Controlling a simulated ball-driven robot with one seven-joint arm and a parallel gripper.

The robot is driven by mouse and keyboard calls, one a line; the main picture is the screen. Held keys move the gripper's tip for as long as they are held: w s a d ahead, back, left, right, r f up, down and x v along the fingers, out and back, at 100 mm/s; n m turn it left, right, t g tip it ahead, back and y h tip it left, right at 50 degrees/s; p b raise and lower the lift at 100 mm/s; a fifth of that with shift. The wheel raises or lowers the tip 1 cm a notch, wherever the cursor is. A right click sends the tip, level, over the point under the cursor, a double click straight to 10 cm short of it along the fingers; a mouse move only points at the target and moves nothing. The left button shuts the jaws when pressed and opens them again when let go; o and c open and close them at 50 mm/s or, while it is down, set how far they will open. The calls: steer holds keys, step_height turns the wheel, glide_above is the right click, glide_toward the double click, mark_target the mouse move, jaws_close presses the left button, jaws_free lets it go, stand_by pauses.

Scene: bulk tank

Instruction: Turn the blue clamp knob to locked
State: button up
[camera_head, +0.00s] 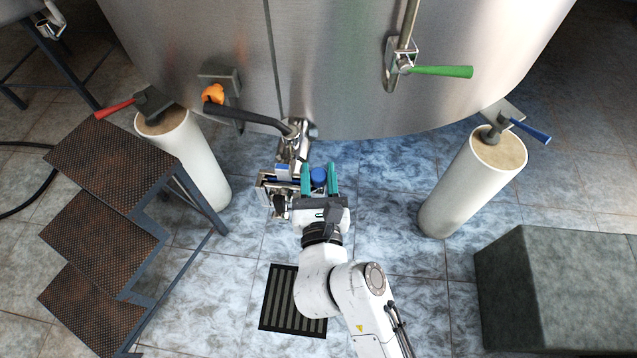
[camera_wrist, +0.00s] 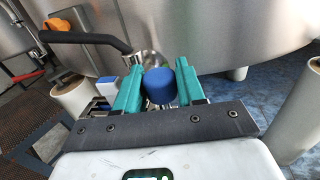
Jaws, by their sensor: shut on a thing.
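The blue clamp knob (camera_head: 318,177) is round and sits at the metal clamp fitting below the tank outlet. In the wrist view the knob (camera_wrist: 160,86) stands between the teal fingers. My gripper (camera_head: 319,172) is shut on the knob, one finger on each side; it also shows in the wrist view (camera_wrist: 159,76). The metal clamp fitting (camera_head: 276,188) lies just left of the gripper, with a smaller blue-and-white part (camera_head: 283,171) on it. The knob's far side and its mount are hidden, and I cannot read its turn position.
The steel tank (camera_head: 330,60) overhangs the fitting. A black-handled lever (camera_head: 250,115) and an orange knob (camera_head: 213,93) are at the upper left. Rusty steps (camera_head: 95,235) stand left, a white post (camera_head: 470,180) and grey block (camera_head: 560,280) right. A floor grate (camera_head: 290,310) lies below.

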steer(key=shift+f+m+h+b, duration=0.1)
steer(key=shift+m+h+b, duration=0.7)
steer(key=shift+h+b, duration=0.5)
steer(key=shift+m+h+b, duration=0.4)
steer(key=shift+m+h, duration=0.3)
steer(key=shift+h, duration=0.7)
steer(key=o, duration=0.9)
steer(key=shift+o, duration=0.2)
steer(key=shift+s, duration=0.1)
steer(key=s+a, duration=0.2)
steer(key=s, duration=0.8)
steer(key=shift+s+p, duration=0.25)
steer(key=shift+p, duration=0.1)
